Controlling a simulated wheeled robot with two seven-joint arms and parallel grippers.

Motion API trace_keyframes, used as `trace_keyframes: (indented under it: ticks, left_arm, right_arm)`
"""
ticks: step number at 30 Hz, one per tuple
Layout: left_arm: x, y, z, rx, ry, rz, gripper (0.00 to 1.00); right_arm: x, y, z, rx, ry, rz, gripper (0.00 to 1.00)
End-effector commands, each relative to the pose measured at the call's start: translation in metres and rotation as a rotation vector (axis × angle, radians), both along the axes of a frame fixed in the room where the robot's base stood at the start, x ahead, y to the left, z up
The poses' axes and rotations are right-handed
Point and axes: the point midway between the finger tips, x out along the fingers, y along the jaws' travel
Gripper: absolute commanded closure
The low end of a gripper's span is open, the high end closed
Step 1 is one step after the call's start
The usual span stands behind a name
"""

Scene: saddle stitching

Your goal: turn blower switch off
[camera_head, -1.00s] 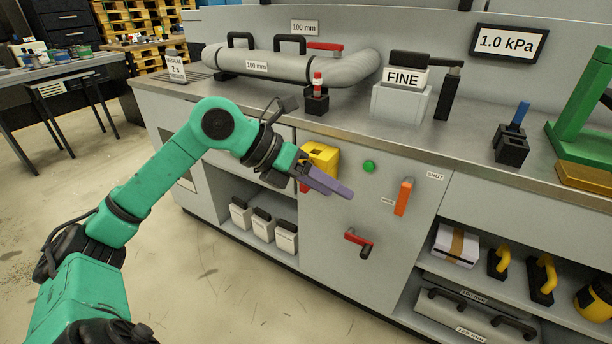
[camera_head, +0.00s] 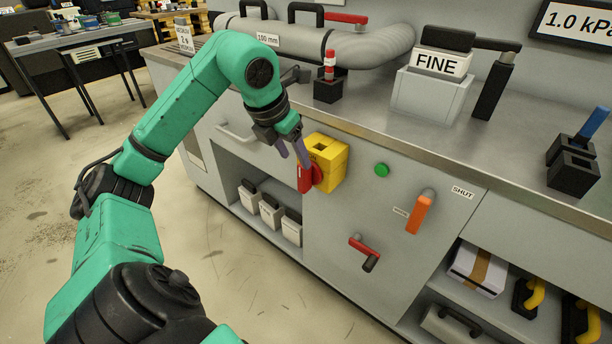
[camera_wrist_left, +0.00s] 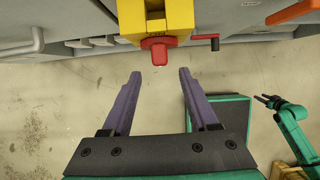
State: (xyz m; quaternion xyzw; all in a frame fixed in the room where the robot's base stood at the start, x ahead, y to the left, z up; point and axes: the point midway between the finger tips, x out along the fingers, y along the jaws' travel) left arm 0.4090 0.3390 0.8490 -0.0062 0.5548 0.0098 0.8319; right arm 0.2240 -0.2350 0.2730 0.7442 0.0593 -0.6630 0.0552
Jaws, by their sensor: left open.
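The blower switch is a yellow box (camera_head: 330,158) with a red handle (camera_head: 310,178) on the grey cabinet front. It also shows at the top of the left wrist view (camera_wrist_left: 155,22), with its red handle (camera_wrist_left: 158,43) facing me. My left gripper (camera_head: 292,152) is open and empty, its purple fingers just left of and above the red handle in the head view. In the left wrist view the fingers (camera_wrist_left: 160,78) are spread, with the handle beyond their tips and centred between them. My right gripper (camera_wrist_left: 268,101) is small at the right there; its jaws cannot be told.
Right of the switch are a green button (camera_head: 381,170), an orange lever (camera_head: 419,212) by a SHUT label and a red crank handle (camera_head: 365,250). The worktop edge (camera_head: 400,140) overhangs above. A shelf with white boxes (camera_head: 270,213) is below left. The floor in front is clear.

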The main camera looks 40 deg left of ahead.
Motion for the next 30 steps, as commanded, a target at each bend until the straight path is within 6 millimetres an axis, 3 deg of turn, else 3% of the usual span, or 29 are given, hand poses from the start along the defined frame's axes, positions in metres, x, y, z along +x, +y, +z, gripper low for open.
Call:
trace_keyframes:
  ticks: [3, 9, 20, 24, 25, 30]
  left_arm:
    - [0.012, -0.001, -0.034, -0.004, 0.003, -0.002, 0.4]
    - [0.029, 0.0, -0.07, -0.003, 0.001, -0.001, 0.4]
    - [0.034, 0.001, -0.08, -0.001, -0.001, -0.001, 0.4]
    - [0.034, 0.001, -0.08, -0.001, -0.001, -0.001, 0.94]
    - [0.034, 0.001, -0.08, -0.001, -0.001, -0.001, 1.0]
    - [0.034, 0.001, -0.08, -0.001, -0.001, -0.002, 1.0]
  right_arm:
    - [0.007, 0.001, 0.003, 0.002, -0.002, -0.003, 0.5]
    - [0.012, 0.003, 0.009, 0.003, -0.003, -0.006, 0.5]
    - [0.014, 0.003, 0.011, 0.003, -0.004, -0.007, 0.5]
    - [0.014, 0.004, 0.011, 0.003, -0.004, -0.007, 0.5]
    - [0.014, 0.004, 0.011, 0.003, -0.004, -0.007, 0.5]
    - [0.014, 0.004, 0.011, 0.004, -0.003, -0.007, 0.5]
